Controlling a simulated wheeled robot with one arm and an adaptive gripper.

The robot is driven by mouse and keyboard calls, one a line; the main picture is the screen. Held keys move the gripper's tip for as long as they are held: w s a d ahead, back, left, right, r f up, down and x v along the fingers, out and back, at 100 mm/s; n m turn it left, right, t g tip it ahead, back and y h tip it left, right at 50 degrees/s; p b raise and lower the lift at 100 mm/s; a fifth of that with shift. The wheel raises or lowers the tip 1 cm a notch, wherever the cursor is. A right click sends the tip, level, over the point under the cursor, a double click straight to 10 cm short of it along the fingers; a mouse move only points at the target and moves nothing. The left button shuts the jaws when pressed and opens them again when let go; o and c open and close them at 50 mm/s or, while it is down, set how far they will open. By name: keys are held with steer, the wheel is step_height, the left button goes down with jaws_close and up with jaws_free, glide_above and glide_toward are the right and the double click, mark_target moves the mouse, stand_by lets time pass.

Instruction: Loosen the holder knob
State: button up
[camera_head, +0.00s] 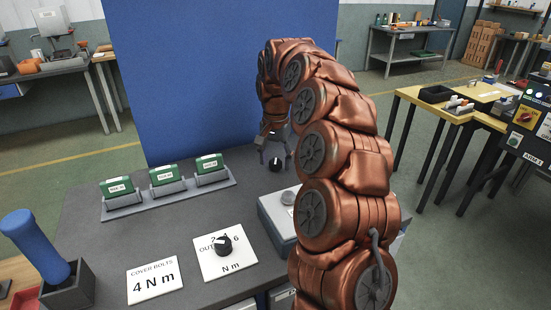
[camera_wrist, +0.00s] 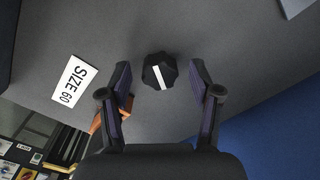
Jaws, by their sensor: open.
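A black knob (camera_wrist: 160,71) with a white line across its top stands on the grey bench. It also shows in the head view (camera_head: 276,165), at the far side of the bench in front of the blue panel. My gripper (camera_head: 273,150) points down over this knob. In the wrist view its two fingers are apart, one on each side of the knob, with a visible gap on both sides. A white label reading "SIZE 60" (camera_wrist: 75,81) lies left of the knob in the wrist view. Which knob is the holder's is not marked.
A second black knob (camera_head: 223,243) sits on a white torque dial plate. A "4 Nm" card (camera_head: 154,281), a rail with green blocks (camera_head: 168,190) and a blue-handled tool (camera_head: 34,246) in a stand are left. A grey box (camera_head: 278,222) stands close to my arm.

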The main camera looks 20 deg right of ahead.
steer(key=c, duration=1.1)
steer(key=shift+c, duration=0.2)
steer(key=shift+n, duration=0.3)
steer(key=n+b, duration=0.1)
steer(key=n, duration=0.4)
steer(key=shift+n, duration=0.3)
steer(key=n, duration=0.5)
steer(key=shift+d, duration=0.1)
steer(key=n, duration=0.6)
steer(key=shift+n+p, duration=0.4)
steer(key=n, duration=0.5)
steer(key=shift+p, duration=0.4)
